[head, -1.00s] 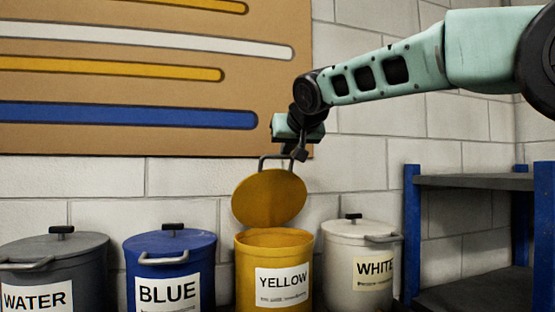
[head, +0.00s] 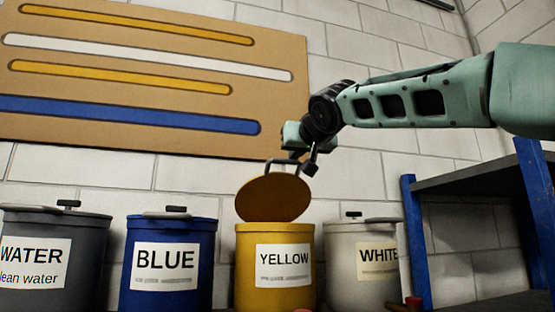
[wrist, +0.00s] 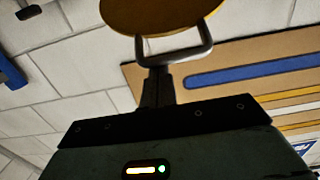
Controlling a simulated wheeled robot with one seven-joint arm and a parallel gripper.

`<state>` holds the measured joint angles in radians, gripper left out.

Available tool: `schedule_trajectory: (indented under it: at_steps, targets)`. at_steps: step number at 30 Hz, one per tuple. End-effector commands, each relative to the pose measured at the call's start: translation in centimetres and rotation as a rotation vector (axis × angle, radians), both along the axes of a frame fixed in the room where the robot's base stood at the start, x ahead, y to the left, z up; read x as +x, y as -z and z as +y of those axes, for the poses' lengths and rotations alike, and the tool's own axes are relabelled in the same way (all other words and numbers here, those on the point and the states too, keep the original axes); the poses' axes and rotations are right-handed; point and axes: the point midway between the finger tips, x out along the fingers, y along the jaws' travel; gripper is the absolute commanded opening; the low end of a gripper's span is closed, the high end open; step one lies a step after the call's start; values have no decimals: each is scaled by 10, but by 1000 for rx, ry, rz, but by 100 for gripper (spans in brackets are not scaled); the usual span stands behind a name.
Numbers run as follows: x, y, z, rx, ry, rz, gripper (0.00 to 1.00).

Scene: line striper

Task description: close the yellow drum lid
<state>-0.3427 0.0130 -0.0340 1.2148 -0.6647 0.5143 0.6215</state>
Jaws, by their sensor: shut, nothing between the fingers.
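The yellow drum (head: 251,240) stands between the blue and white drums, with a YELLOW label on its front. Its round lid (head: 273,198) is raised and tilted up above the rim, at the back of the drum. A grey loop handle stands at the lid's upper edge. My gripper (head: 307,167) is shut at this handle, above the lid. In the wrist view the lid (wrist: 160,14) and its handle (wrist: 205,48) show just beyond my closed fingers (wrist: 158,72), whose tips are at the handle's bar. I cannot tell whether they touch it.
A grey water drum (head: 88,253) and a blue drum (head: 203,245) stand to the left, both lidded. A lidded white drum (head: 340,265) is close on the right. A blue-posted shelf (head: 417,250) stands farther right. A board with coloured stripes (head: 270,60) hangs on the wall behind.

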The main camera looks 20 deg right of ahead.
Motion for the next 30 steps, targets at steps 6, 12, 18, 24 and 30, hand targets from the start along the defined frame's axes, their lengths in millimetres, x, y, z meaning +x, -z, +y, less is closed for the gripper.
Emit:
schedule_trajectory:
  at_steps: [6, 12, 18, 24, 30]
  targets:
    - [-12, 30, 0, 1, -1, -79, 0]
    - [-21, 46, 0, 1, -1, -150, 0]
    - [-30, 63, 1, 1, -1, -222, 0]
    - [-37, 81, 1, 0, -1, -297, 0]
    - [-43, 100, 1, 1, -1, -363, 0]
